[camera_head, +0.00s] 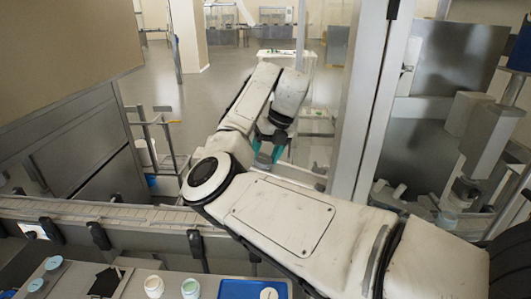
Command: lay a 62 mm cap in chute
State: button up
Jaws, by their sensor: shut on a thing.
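My gripper (265,155) shows past the conveyor, near the picture's middle, with teal fingers pointing down below my bent white arm. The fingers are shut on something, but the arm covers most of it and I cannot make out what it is. A round pale disc, perhaps a cap (268,293), lies in a blue tray (236,290) at the bottom edge. I cannot pick out the chute for certain; my arm covers much of the area around the gripper.
A conveyor (115,212) with metal rails runs across the left, under my arm. Two open jars, one cream (153,284) and one pale green (190,287), stand at the front. A metal post (372,100) rises right of my gripper. Machinery (485,130) stands at the right.

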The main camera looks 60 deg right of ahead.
jog(key=o, duration=1.1)
jog(key=shift+r, duration=0.1)
jog(key=shift+b+v, duration=0.3)
jog(key=shift+v, duration=3.35)
jog(key=shift+a, duration=0.1)
